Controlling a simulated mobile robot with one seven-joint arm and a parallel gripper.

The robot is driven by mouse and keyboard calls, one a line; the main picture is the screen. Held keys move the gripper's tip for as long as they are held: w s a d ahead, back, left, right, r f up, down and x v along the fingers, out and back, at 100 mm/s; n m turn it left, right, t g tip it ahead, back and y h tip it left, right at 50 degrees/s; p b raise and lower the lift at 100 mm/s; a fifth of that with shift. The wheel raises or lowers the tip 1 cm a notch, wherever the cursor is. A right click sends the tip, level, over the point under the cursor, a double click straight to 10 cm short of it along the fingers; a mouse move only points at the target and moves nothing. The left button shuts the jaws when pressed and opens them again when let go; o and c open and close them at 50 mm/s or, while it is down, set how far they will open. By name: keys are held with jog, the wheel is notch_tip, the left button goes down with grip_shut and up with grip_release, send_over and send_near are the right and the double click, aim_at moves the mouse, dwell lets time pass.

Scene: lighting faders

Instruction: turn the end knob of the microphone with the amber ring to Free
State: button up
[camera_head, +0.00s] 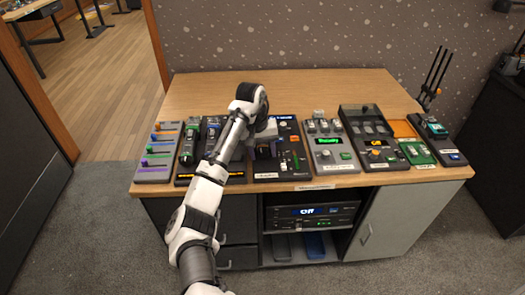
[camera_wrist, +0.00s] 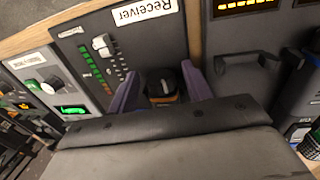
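A dark, rounded knob-like end (camera_wrist: 164,82) with an amber-orange band (camera_wrist: 165,98) stands between my gripper's fingers in the wrist view. It looks like the end of the amber-ringed microphone, but the rest of it is hidden below my gripper. My gripper (camera_wrist: 160,88) has two purple fingers, one on each side of it, with a narrow gap showing. In the head view my gripper (camera_head: 265,150) is low over the dark Receiver panel (camera_head: 296,174). The knob's marking and the word Free cannot be read.
The wooden table (camera_head: 330,85) holds several control panels in a row. A grey panel with a green display (camera_head: 329,142) stands right of the Receiver, and a fader panel (camera_head: 158,152) is at the left end. The table's back strip is clear.

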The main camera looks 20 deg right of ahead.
jog(key=c, duration=0.8)
jog(key=shift+r+h+p, duration=0.15)
jog(key=shift+h+p, duration=0.15)
jog(key=shift+p, duration=0.3)
jog(key=shift+c, duration=0.2)
jog(key=shift+a+g+h, duration=0.1)
jog(key=shift+g+h, duration=0.2)
jog(key=shift+h, duration=0.1)
jog(key=o, duration=1)
jog(key=v, duration=1.3)
jog(key=shift+a+r, duration=0.1)
jog(key=shift+r, duration=0.2)
